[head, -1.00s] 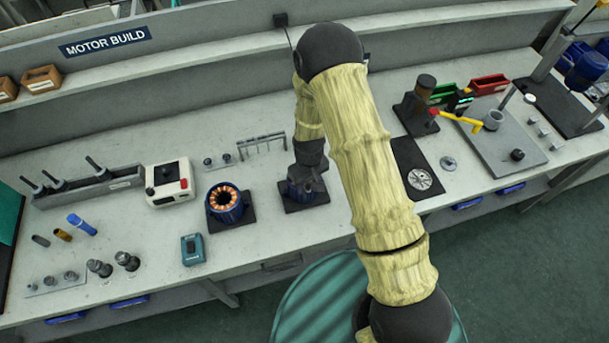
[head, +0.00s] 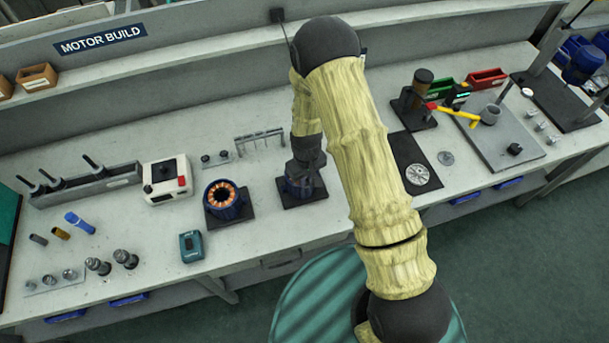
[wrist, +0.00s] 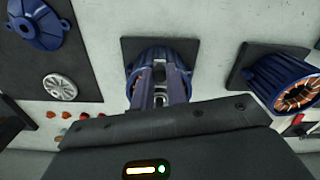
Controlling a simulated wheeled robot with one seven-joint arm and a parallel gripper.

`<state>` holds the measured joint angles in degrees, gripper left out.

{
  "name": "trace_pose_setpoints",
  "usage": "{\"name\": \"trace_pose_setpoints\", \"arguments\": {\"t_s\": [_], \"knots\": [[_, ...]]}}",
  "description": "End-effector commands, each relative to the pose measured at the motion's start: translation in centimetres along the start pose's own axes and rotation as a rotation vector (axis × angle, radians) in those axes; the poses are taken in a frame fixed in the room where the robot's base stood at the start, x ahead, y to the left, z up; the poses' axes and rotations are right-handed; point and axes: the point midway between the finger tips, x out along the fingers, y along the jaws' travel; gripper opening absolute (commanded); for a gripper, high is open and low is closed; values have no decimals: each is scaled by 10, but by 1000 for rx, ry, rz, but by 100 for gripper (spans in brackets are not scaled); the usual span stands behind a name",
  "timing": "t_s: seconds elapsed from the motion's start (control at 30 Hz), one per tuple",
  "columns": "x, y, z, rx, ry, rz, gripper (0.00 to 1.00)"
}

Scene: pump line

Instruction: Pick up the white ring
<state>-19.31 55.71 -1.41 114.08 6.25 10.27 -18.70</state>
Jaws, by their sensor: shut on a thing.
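My gripper (wrist: 161,72) is just above a blue finned motor housing (wrist: 138,60) on a dark square pad, near the middle of the bench. The housing also shows in the head view (head: 298,190), below the gripper (head: 306,172). The fingers are close together, shut on a small greyish-white piece (wrist: 160,100) that shows only in the narrow gap. Its shape is mostly hidden, so I cannot tell whether it is the white ring. The fingers cover the top of the housing. A small white round part (head: 527,92) lies at the far right; whether it has a hole is unclear.
A second blue housing with copper windings (head: 221,196) stands close to the left. To the right are a dark mat with a pale slotted disc (head: 417,174) and a grey plate (head: 490,150) with a yellow-handled tool. A rack (head: 260,139) stands behind.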

Motion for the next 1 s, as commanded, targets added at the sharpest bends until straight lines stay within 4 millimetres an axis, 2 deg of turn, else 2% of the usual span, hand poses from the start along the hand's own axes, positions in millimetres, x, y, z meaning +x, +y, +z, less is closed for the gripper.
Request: {"name": "trace_pose_setpoints", "arguments": {"t_s": [0.27,0.7,0.8,1.0], "knots": [[-20,0,-1,-1,5,1,0],[-88,0,-1,-1,4,1,0],[-96,0,-1,0,3,1,0],[-100,0,0,0,0,0,0]]}}
